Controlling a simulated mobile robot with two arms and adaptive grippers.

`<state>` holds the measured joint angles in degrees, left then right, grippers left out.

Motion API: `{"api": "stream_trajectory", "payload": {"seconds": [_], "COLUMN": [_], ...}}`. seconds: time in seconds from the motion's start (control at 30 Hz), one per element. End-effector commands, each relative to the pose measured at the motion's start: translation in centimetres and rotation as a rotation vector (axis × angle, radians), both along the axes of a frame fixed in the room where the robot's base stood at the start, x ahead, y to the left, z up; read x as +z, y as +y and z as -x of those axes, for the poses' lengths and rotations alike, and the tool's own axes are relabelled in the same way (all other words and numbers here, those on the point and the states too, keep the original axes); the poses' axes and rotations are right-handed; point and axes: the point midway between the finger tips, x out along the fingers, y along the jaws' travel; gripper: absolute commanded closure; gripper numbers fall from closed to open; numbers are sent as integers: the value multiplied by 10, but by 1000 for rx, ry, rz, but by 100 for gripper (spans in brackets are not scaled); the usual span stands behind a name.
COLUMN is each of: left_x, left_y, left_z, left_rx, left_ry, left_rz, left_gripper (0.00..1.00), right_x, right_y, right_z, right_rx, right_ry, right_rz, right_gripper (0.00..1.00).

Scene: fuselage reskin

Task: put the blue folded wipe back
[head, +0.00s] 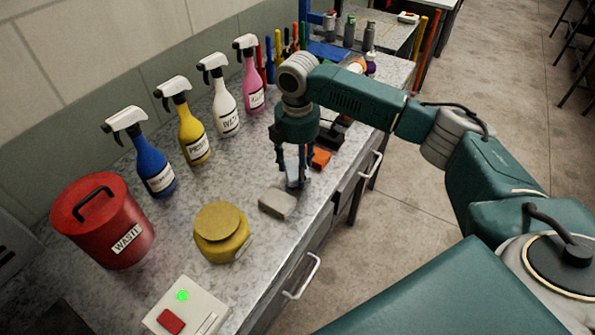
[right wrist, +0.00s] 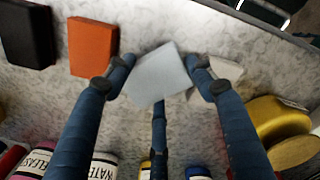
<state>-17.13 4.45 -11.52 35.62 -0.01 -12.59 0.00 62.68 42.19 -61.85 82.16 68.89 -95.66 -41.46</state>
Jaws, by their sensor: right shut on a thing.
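The folded wipe is a pale blue-grey square pad (head: 293,172), also seen in the right wrist view (right wrist: 158,76). My right gripper (head: 293,183) points down over the workbench and is shut on the wipe, with fingers on either side of it. In the right wrist view, the right gripper's fingertips (right wrist: 160,82) touch its edges, and a third finger comes up from below. The wipe is tilted; I cannot tell whether it touches the bench. My left gripper is not in view.
A grey block (head: 277,204) lies just in front of the wipe; orange (head: 320,158) and black (right wrist: 25,35) blocks lie behind. A yellow tin (head: 221,235), red waste can (head: 105,225) and several spray bottles (head: 194,135) stand on the bench (head: 190,225). A button box (head: 187,308) is nearby.

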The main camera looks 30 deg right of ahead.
Motion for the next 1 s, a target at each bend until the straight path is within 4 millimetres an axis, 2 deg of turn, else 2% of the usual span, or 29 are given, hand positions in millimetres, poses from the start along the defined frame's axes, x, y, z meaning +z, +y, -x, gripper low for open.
{"api": "stream_trajectory", "payload": {"seconds": [0.1,0.2,0.57,0.6,0.7,1.0], "left_x": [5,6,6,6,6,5], "left_y": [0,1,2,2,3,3], "left_z": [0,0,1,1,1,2], "left_rx": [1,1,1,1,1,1], "left_ry": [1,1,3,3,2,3], "left_rz": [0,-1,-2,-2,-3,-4], "left_gripper": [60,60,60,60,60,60], "right_x": [-18,-27,-31,-31,-31,-30], "right_y": [0,0,0,0,0,0], "right_z": [1,1,1,0,0,0], "right_rx": [-1,0,0,-1,-1,0], "right_ry": [3,3,2,2,1,1], "right_rz": [1,1,0,0,1,1], "right_gripper": [70,70,70,44,27,27]}}
